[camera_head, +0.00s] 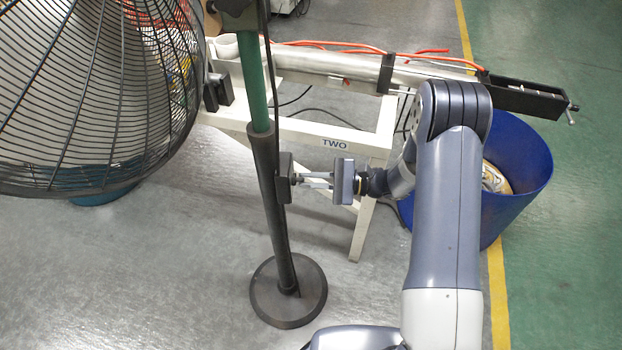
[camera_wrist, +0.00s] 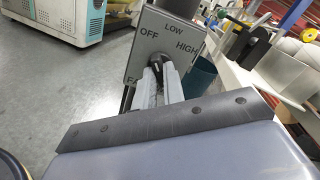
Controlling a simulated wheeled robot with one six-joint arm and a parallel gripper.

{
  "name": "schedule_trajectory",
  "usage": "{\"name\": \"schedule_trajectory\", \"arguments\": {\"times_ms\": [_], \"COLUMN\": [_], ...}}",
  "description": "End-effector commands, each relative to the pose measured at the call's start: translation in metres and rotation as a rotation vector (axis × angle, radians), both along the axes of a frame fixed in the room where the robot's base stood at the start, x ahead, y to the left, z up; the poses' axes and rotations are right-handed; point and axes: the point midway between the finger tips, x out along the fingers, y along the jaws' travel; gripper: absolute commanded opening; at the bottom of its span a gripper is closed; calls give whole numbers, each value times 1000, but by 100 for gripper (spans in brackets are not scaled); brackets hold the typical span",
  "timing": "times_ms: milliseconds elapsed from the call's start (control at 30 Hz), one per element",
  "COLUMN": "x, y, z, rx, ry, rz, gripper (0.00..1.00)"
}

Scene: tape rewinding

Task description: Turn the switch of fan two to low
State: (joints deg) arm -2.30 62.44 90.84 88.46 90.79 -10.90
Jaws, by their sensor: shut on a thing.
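The switch box of the fan is a grey panel (camera_wrist: 172,73) in the wrist view, lettered OFF, LOW and HIGH. Its dark knob (camera_wrist: 157,66) is between my fingertips. My gripper (camera_wrist: 159,78) is shut on the knob, which the fingers partly cover, so its exact setting is hard to read. In the head view the switch box (camera_head: 284,177) shows as a small dark box on the fan's stand pole (camera_head: 270,190), and my gripper (camera_head: 300,180) reaches it from the right. A "TWO" label (camera_head: 334,144) is on the white bench frame behind.
The fan's wire cage (camera_head: 90,90) fills the upper left. Its round base (camera_head: 288,291) stands on the grey floor. A blue bin (camera_head: 520,180) is right of my arm. A metal beam (camera_head: 330,68) with orange cable lies on the bench. Floor at lower left is clear.

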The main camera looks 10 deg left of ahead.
Motion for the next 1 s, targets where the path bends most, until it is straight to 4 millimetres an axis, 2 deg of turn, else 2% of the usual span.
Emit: {"name": "schedule_trajectory", "arguments": {"times_ms": [367, 1000], "x": [0, -1], "y": [0, 0], "z": [0, 0], "rx": [-7, -39], "ry": [94, 544], "rz": [0, 1], "gripper": [0, 0]}}
